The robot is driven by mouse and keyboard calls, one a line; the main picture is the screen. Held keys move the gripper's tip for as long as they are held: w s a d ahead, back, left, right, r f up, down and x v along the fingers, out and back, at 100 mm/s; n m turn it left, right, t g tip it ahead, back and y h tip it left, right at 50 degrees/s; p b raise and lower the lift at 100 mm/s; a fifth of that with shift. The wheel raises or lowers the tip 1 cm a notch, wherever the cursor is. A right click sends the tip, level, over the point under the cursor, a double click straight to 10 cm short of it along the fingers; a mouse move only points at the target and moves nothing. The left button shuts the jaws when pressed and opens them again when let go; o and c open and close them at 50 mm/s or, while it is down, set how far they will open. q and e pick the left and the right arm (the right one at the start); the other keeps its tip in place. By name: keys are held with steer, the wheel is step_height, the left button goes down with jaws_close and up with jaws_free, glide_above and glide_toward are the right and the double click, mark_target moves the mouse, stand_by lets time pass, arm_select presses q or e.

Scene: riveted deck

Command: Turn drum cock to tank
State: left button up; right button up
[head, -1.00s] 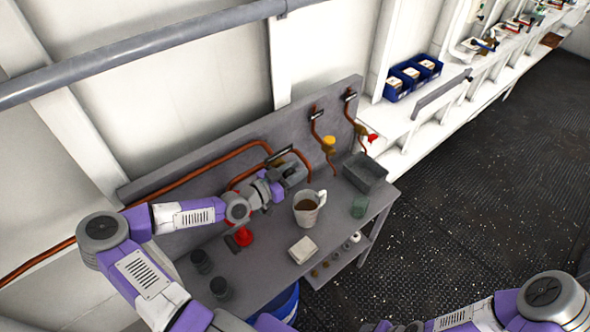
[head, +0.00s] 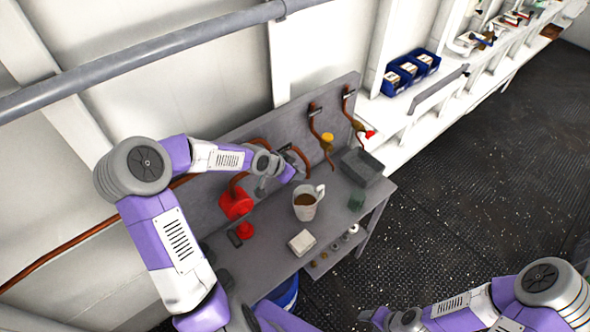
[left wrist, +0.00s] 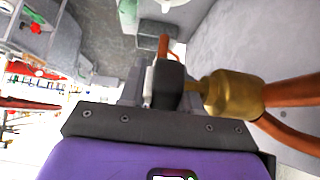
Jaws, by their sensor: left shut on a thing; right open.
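In the left wrist view, a brass cock body (left wrist: 233,95) joins copper pipes at the right. A black handle (left wrist: 168,85) beside it sits between the fingers of my left gripper (left wrist: 160,92), which is shut on it. In the head view, my left wrist covers this cock and the gripper's fingertips. Two other cocks hang on the back panel: one with a yellow handle (head: 327,138), one with a red handle (head: 369,134). My right gripper (head: 374,317) is open and empty at the bottom edge, away from the bench.
A jug of brown liquid (head: 306,203) stands on the grey bench near my left wrist. The floor at right is clear.

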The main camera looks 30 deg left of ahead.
arm_select(q)
steer(key=g, duration=0.1)
steer(key=g+y, duration=0.1)
steer(key=g, duration=0.1)
steer(key=shift+f+g+b, duration=0.3)
steer(key=shift+f+b, duration=0.05)
steer(key=g, duration=0.1)
steer(key=g+y, duration=0.1)
steer(key=shift+s+f+g+p, duration=0.2)
steer(key=shift+s+g+p, duration=0.1)
steer(key=shift+s+a+f+g+y, duration=0.15)
steer(key=shift+g+y, duration=0.35)
steer(key=shift+g, duration=0.2)
steer(key=shift+s+f, duration=0.1)
steer(key=o, duration=0.9)
steer(key=shift+o, duration=0.3)
